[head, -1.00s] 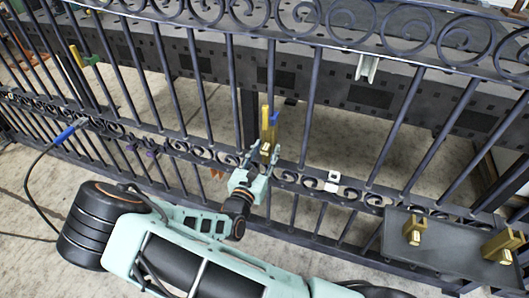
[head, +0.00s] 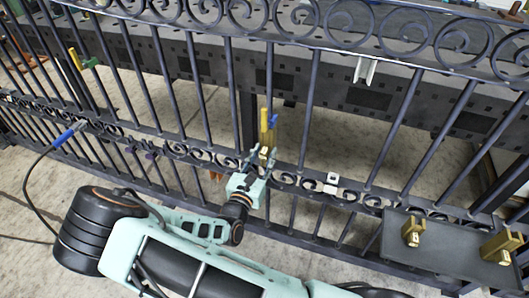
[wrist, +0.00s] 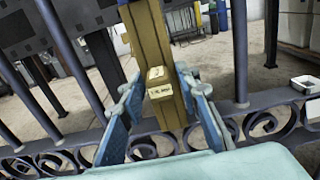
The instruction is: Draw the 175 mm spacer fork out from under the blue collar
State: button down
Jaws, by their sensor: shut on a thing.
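A tall gold fork (head: 264,128) stands upright at the gate's middle rail; it fills the centre of the wrist view (wrist: 150,50) and has a small pale label block on its front. The label is too small to read, so I cannot confirm 175 mm. My gripper (head: 259,160) is shut on the fork, with its blue fingers on either side low down in the wrist view (wrist: 166,125). A blue part (head: 274,121), probably the collar, shows right behind the fork's upper part. The fork hides much of it, so I cannot tell whether they touch.
The dark scroll gate (head: 310,110) has upright bars close on both sides of my gripper. A dark tray (head: 440,262) at right holds two gold forks (head: 411,232). A white block (head: 332,181) sits on the rail. A blue-handled cable (head: 66,134) hangs at left.

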jog(key=shift+p+v, duration=0.65)
jog(key=shift+v, duration=1.55)
jog(key=p+v, duration=0.1)
jog(key=v, duration=0.9)
jog(key=shift+r+p, duration=0.15)
jog(key=shift+p, duration=0.25)
dwell(0.6)
